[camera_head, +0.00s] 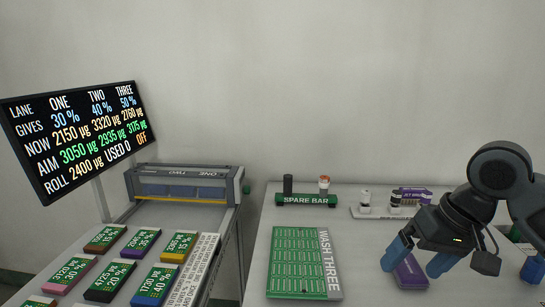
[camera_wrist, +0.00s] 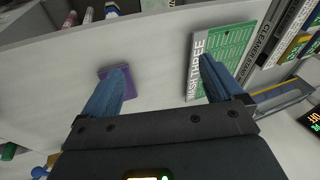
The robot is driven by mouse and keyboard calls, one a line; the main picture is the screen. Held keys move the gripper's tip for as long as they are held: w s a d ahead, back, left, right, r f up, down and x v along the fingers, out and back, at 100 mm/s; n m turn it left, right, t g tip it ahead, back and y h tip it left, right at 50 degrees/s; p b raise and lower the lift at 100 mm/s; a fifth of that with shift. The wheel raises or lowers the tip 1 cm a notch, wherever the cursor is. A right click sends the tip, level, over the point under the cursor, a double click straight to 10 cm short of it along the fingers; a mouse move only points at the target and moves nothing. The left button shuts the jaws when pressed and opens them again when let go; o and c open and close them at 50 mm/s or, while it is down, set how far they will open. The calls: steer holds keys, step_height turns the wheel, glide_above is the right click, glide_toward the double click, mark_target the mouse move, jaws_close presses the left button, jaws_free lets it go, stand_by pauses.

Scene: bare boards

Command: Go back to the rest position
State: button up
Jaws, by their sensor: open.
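My gripper (camera_head: 418,258) is at the right of the head view, above the white bench, with its two blue fingers apart. A small purple block (camera_head: 409,274) lies on the bench below the fingers. In the wrist view the purple block (camera_wrist: 103,73) is partly hidden behind the left finger. I cannot tell the exact height of the fingers above it.
A green WASH THREE board (camera_head: 292,262) lies left of my gripper. Behind are a SPARE BAR holder (camera_head: 306,200) and a white tray (camera_head: 367,213) with small items. Several labelled blocks (camera_head: 108,281) lie at left, below a display (camera_head: 78,135). A blue object (camera_head: 533,268) is at far right.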

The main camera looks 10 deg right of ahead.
steer(key=w+a+r+t+y, duration=0.1)
steer(key=w+a+t+y, duration=0.15)
steer(key=a, duration=0.65)
steer(key=w+a+r+t+y, duration=0.1)
steer(key=w+a+t+y, duration=0.2)
steer(key=a, duration=0.6)
steer(key=s+a+f+m+t, duration=0.3)
steer(key=s+a+t, duration=0.1)
steer(key=a+t, duration=0.1)
steer(key=s+d+f+m+t+h, duration=0.1)
steer(key=s+d+f+h, duration=0.2)
steer(key=s, duration=0.6)
steer(key=s+f+m+t+h, duration=0.1)
steer(key=s+f+h, duration=0.4)
steer(key=s, duration=0.4)
steer(key=s+d+r+n, duration=0.1)
steer(key=s+d+n, duration=0.2)
steer(key=s, duration=0.6)
steer(key=s+d+r+n, duration=0.1)
steer(key=s+d+n, duration=0.2)
steer(key=s, duration=0.6)
steer(key=shift+s+d+n, duration=0.35)
steer(key=shift+d+n, duration=0.05)
steer(key=shift+d, duration=0.65)
steer(key=shift+g, duration=0.25)
